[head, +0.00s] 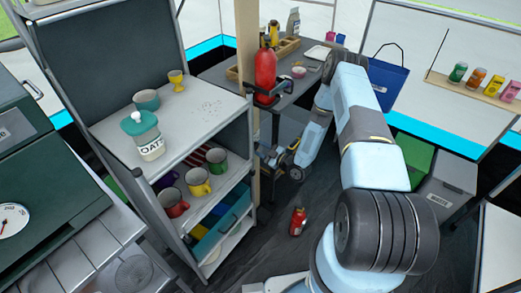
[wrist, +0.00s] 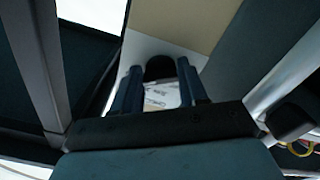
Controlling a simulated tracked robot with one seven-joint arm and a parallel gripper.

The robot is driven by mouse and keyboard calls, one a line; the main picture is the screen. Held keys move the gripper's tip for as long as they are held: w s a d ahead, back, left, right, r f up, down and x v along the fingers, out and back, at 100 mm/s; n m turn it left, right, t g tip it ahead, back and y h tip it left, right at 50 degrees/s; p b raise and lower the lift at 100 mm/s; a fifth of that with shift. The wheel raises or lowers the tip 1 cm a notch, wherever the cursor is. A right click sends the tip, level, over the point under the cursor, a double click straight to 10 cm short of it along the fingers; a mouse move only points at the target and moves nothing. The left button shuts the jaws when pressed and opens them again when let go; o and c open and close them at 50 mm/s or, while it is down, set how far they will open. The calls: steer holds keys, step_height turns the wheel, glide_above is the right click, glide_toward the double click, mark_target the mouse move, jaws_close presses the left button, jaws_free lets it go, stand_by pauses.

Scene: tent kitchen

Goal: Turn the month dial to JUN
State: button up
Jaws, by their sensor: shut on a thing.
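My gripper (head: 270,157) is at the right side of the tan wooden post, beside the open shelf in the head view. In the wrist view its two dark blue fingers (wrist: 160,75) are shut on a dark rounded piece (wrist: 159,67), apparently the month dial's knob. A pale printed surface (wrist: 163,96) shows between the fingers; its lettering is too blurred to read. In the head view the dial's face is hidden, and I cannot tell which month it shows.
The post (head: 247,80) stands close to my gripper. A red fire extinguisher (head: 265,72) hangs just above it. The shelf (head: 212,112) at left holds an oats jar (head: 150,143) and several mugs. A small red bottle (head: 298,221) stands on the floor below.

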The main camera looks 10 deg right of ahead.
steer(key=shift+m, duration=0.3)
steer(key=shift+c, duration=0.2)
steer(key=shift+s+a+m, duration=0.1)
steer(key=shift+m, duration=3.4)
steer(key=o, duration=1.1)
steer(key=shift+c, duration=0.2)
steer(key=v, duration=1.3)
steer(key=shift+s+d, duration=0.25)
steer(key=shift+d, duration=0.05)
